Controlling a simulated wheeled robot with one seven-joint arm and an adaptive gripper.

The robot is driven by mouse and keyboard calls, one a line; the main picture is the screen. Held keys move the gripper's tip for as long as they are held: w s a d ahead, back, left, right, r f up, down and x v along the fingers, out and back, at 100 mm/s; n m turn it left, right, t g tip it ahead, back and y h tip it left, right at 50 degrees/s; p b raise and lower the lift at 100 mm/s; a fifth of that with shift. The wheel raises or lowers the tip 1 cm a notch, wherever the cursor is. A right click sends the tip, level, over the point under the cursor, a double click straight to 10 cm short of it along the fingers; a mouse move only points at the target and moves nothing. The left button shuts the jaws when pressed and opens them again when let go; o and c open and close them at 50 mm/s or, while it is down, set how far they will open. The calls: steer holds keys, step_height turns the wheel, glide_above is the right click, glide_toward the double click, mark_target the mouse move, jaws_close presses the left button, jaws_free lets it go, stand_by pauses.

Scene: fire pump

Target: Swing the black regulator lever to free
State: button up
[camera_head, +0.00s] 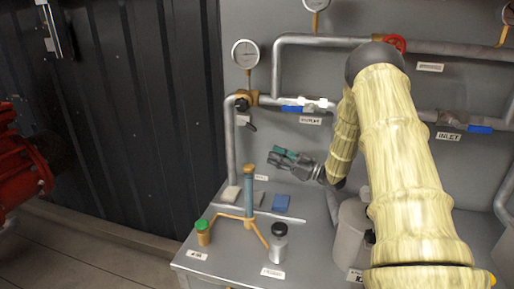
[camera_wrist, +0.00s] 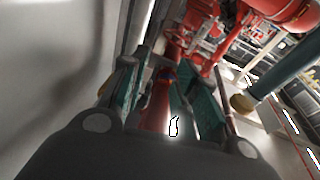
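A small black lever (camera_head: 250,125) hangs at a slant beside a white tag, just under the brass regulator (camera_head: 247,98) on the left pipe. A round black knob (camera_head: 241,104) sits on the regulator's left side. My gripper (camera_head: 273,158) is in front of the panel, below and to the right of the lever, pointing left and apart from it. Its teal fingers are spread and appear empty. In the wrist view my gripper (camera_wrist: 160,78) shows a gap between its fingers. I cannot make out the lever in the wrist view.
A gauge (camera_head: 245,54) stands above the regulator. A blue-handled outlet valve (camera_head: 293,108) is to its right. A red pump (camera_head: 20,165) is far left.

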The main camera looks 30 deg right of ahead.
mark_target(248, 125)
step_height(248, 125, up, 5)
steer(key=d+y+b, duration=0.2)
steer(key=y+b, duration=0.1)
steer(key=b, duration=0.1)
steer(key=x, duration=0.3)
steer(key=p+x, duration=0.1)
steer(key=x, duration=0.2)
steer(key=p+x, duration=0.1)
steer(key=x, duration=0.3)
steer(key=shift+s+a+r, duration=0.2)
steer(key=shift+s+a, duration=0.05)
steer(key=shift+s, duration=0.1)
jaws_close()
